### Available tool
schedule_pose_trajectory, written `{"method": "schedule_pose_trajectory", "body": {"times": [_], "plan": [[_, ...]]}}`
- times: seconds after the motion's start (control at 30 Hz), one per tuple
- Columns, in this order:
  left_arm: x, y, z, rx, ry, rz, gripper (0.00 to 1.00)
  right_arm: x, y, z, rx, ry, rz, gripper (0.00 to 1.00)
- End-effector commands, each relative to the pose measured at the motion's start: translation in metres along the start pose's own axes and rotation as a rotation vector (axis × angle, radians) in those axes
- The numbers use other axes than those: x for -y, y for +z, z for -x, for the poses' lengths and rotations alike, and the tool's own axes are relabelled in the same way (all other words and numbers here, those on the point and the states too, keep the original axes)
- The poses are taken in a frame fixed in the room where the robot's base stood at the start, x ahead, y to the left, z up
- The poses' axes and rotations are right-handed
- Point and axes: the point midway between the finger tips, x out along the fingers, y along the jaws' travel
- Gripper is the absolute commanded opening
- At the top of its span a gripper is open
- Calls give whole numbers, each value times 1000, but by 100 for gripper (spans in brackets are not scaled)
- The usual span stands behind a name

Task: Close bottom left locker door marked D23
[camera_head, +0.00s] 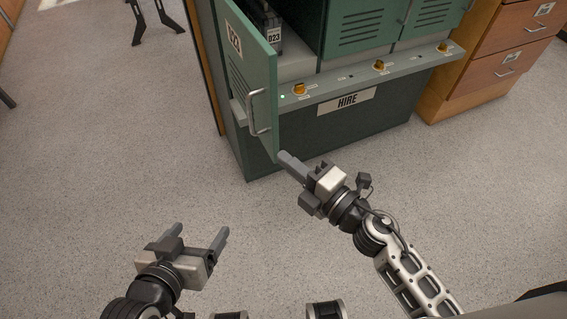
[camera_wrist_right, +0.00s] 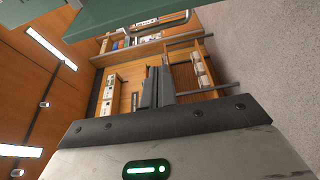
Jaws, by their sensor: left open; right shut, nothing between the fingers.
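The green locker door marked D23 (camera_head: 252,60) stands open at the left end of the locker block and sticks out toward me. Its metal handle (camera_head: 258,112) is on the face turned left. My right gripper (camera_head: 285,157) is shut and empty, just below and right of the door's lower front corner in the head view; I cannot tell if they touch. In the right wrist view its closed fingers (camera_wrist_right: 158,88) point toward the green door (camera_wrist_right: 110,18) along the top. My left gripper (camera_head: 201,234) is open and empty over the floor at lower left.
Inside the open locker is a dark item (camera_head: 264,22) with a D23 tag. Wooden drawers (camera_head: 490,65) stand to the right. The floor (camera_head: 110,150) left of the door is clear.

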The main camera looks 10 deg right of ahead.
Motion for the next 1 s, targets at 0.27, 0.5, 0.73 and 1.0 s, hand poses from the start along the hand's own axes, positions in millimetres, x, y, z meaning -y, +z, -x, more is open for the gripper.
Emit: {"method": "schedule_pose_trajectory", "body": {"times": [0.27, 0.5, 0.73, 1.0], "plan": [[1, -12, 0, -20, -3, -4, 80, -1, -1, -35, -9, -1, 20, 0], [2, -9, -2, -15, -6, -7, 80, 1, -2, -88, -8, -1, 15, 0], [3, -6, -4, -12, -5, -3, 80, 2, 22, -92, -6, -5, 18, 0], [2, -6, -3, -14, -4, -3, 80, 1, 36, -87, -7, -5, 15, 0]]}}
